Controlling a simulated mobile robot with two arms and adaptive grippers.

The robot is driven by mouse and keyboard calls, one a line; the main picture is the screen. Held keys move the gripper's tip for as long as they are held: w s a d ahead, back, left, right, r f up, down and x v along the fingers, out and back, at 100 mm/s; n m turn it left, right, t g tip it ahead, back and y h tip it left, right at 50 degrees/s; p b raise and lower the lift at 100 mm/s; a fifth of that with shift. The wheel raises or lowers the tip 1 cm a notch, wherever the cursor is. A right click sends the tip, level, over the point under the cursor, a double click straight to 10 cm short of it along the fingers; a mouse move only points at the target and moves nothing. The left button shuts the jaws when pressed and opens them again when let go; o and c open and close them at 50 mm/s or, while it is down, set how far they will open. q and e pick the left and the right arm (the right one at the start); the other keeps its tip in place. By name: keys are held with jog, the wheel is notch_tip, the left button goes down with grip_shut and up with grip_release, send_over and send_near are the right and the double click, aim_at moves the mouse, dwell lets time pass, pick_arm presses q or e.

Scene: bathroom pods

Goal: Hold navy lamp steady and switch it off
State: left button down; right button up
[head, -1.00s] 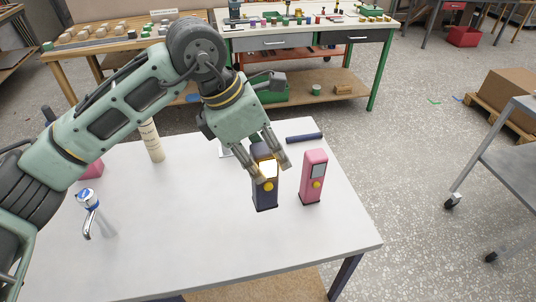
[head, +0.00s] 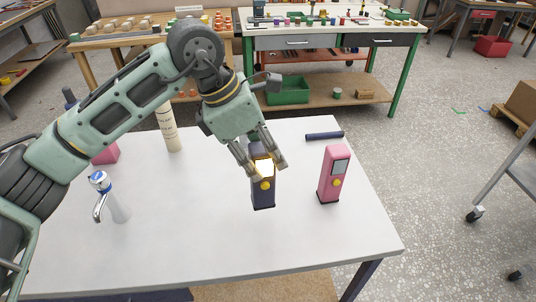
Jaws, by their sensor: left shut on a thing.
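My left gripper (head: 265,167) comes down from above and is shut on the lamp's upper part, one finger on each side. The window is lit and the button is uncovered. The top of the lamp is partly hidden by the gripper. I cannot tell whether its base touches the table. My right gripper is not in view.
A pink lamp (head: 333,176) with a grey, unlit window stands to the right. A cream cylinder (head: 168,128), a pink block (head: 106,154) and a chrome-and-white tap (head: 112,198) are at the left. The table's front is clear.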

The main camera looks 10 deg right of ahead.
pick_arm(q)
jog(key=w+a+f+b, duration=0.3)
jog(key=a+f+b, duration=0.1)
jog(key=a+f, duration=0.1)
jog(key=shift+a+f+b, duration=0.25)
jog(key=shift+f+b, duration=0.05)
jog(key=shift+f, duration=0.05)
dwell(0.7)
jog(key=shift+w+f, duration=0.1)
jog(key=shift+f, duration=0.05)
jog(key=shift+f+b, duration=0.1)
jog(key=shift+b, duration=0.25)
dwell(0.4)
jog(key=c, duration=1.4)
grip_release()
jog(key=shift+c, duration=0.2)
jog(key=c, duration=1.1)
